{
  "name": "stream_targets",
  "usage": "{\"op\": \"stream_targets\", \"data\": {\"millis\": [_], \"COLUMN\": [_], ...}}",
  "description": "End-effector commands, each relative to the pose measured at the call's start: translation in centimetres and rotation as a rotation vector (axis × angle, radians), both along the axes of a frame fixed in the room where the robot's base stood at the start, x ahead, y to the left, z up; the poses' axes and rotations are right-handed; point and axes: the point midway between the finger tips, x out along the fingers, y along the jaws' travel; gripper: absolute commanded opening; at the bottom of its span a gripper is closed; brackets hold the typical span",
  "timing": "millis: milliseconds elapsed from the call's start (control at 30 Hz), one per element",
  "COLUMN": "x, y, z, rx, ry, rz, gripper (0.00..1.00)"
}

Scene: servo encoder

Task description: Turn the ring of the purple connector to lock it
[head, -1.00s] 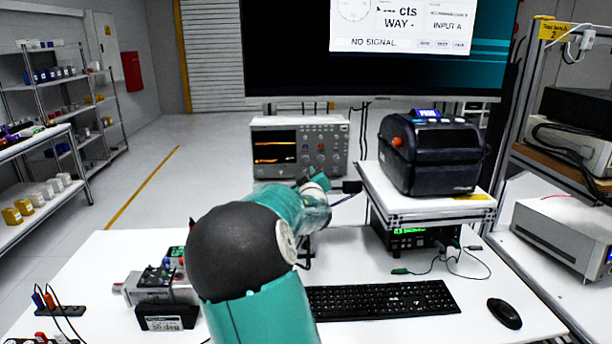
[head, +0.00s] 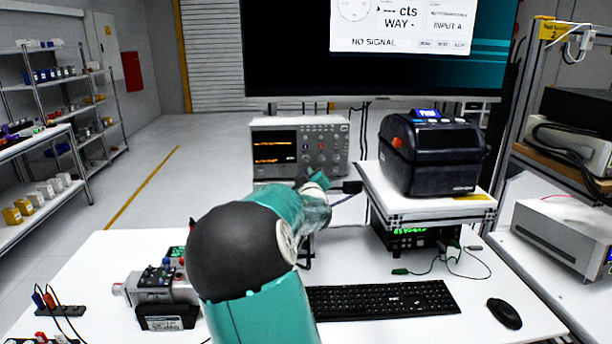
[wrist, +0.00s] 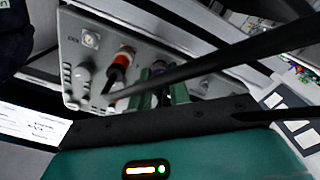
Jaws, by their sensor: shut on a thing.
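In the wrist view, the green fingers of my gripper (wrist: 162,88) point at a tilted grey panel (wrist: 98,65) with several round connectors. They are shut on a small dark part at the panel, which I take to be the ring of the purple connector (wrist: 158,68). The fingers and a dark cable hide most of it, so its turn angle cannot be told. An orange-red connector (wrist: 125,56) with a black cable is to its left.
Thick dark cables cross the wrist view close to my gripper. In the head view, an oscilloscope (head: 300,148) stands behind my arm and a black printer (head: 432,155) stands on a white shelf at right. A keyboard (head: 382,299) and a mouse (head: 504,313) lie in front.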

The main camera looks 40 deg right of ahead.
Motion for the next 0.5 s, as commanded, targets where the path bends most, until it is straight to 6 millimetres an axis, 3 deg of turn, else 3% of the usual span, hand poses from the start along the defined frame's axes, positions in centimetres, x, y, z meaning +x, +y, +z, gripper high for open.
{"op": "stream_targets", "data": {"millis": [267, 500], "x": [-0.16, -0.26], "y": [-0.15, -0.26], "z": [0.08, 0.11], "rx": [0.057, 0.383], "ry": [-0.049, -0.325], "rz": [-0.003, -0.005], "gripper": [0.04, 0.04]}}
